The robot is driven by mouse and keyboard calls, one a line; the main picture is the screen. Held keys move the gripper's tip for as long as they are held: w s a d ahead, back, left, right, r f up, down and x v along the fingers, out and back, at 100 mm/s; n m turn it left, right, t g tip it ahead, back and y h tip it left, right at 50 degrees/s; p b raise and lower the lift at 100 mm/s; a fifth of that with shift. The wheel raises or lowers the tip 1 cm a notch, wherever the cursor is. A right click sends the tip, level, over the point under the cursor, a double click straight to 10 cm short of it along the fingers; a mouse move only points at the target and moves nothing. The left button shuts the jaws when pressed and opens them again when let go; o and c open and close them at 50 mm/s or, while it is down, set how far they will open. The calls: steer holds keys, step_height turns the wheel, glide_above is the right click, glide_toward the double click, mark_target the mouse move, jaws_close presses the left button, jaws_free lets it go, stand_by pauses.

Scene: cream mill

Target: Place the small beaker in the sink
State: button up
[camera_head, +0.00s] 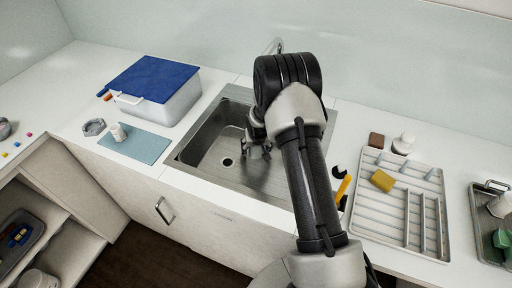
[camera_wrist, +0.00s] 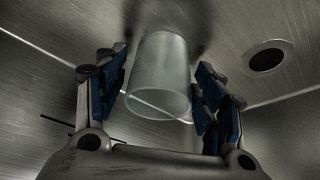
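The small beaker (camera_wrist: 158,75) is a translucent, frosted cup in the wrist view. Its open rim faces the camera, and its far end is close to or on the metal sink floor. My gripper (camera_wrist: 160,85) has its blue-padded fingers on both sides of the beaker, with narrow gaps visible, so it looks open around it. In the head view, my gripper (camera_head: 258,150) is down inside the steel sink (camera_head: 208,135), right of the drain. My arm and gripper hide the beaker there.
The drain (camera_head: 227,162) also shows in the wrist view (camera_wrist: 267,59). Left of the sink are a blue mat (camera_head: 150,148) with a small white item (camera_head: 118,131) and a blue-lidded box (camera_head: 178,104). Right are a rack (camera_head: 405,215) with a yellow sponge (camera_head: 382,180) and a metal tray (camera_head: 484,232).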

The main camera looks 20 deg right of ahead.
steer(key=shift+o, duration=0.3)
steer(key=s+a+r+p, duration=0.15)
steer(key=s+r, duration=0.35)
steer(key=r, duration=0.6)
steer(key=s+a+r+n+p, duration=0.1)
steer(key=s+a+r, duration=0.2)
steer(key=s+r, duration=0.55)
steer(key=s+a+r+p, duration=0.1)
steer(key=s+a+r, duration=0.1)
steer(key=r, duration=1.1)
steer(key=s+a+r, duration=0.2)
steer(key=s, duration=0.5)
steer(key=s+a+r+n, duration=0.1)
steer(key=s+a+r, duration=0.1)
steer(key=s, duration=0.6)
steer(key=s+a+r+n+y, duration=0.1)
steer(key=s+a+r, duration=0.1)
steer(key=s, duration=0.5)
steer(key=shift+s+r, duration=0.3)
steer(key=shift+r, duration=0.05)
